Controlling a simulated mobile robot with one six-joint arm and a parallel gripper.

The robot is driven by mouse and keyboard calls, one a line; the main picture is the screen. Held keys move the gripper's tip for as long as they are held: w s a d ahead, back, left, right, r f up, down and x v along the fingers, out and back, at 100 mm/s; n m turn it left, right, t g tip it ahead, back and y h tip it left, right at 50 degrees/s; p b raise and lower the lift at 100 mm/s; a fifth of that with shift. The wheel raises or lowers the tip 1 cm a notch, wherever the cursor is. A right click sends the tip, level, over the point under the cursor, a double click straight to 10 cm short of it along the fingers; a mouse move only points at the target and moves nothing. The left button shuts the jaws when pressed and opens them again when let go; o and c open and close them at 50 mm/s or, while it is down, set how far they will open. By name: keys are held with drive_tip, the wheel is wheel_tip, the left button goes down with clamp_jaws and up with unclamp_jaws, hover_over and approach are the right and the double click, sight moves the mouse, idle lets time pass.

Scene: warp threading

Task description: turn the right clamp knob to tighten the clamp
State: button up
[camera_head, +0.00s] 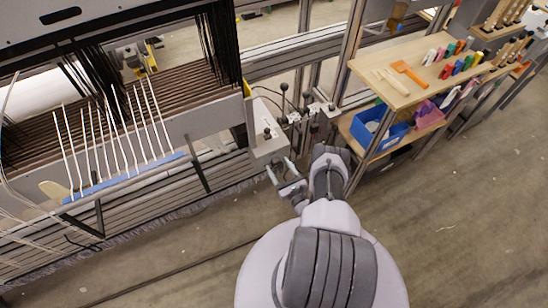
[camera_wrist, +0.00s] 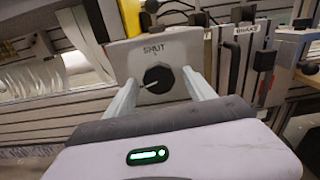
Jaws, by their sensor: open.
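A round black knob (camera_wrist: 158,78) with a white pointer line sits on a pale plate (camera_wrist: 170,50) marked "SHUT". The pointer line slants to the lower left, away from the mark above. In the head view the plate (camera_head: 266,149) projects at the right end of the loom, with a small dark knob (camera_head: 267,133) on it. My gripper (camera_wrist: 160,76) is open, with one pale finger on each side of the knob in the wrist view. In the head view my gripper (camera_head: 280,168) is just below the plate; I cannot tell whether the fingers reach around the knob.
Black ball-ended levers (camera_wrist: 264,62) stand right of the plate. A wooden shelf (camera_head: 385,88) with tools and a blue bin (camera_head: 378,124) is to the right. White heddle-like rods (camera_head: 115,140) hang at the left. The floor (camera_head: 470,215) at right is clear.

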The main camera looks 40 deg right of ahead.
drive_tip(key=shift+w, duration=0.1)
drive_tip(key=shift+c, duration=0.6)
drive_tip(key=c, duration=1.2)
drive_tip(key=shift+c, duration=0.2)
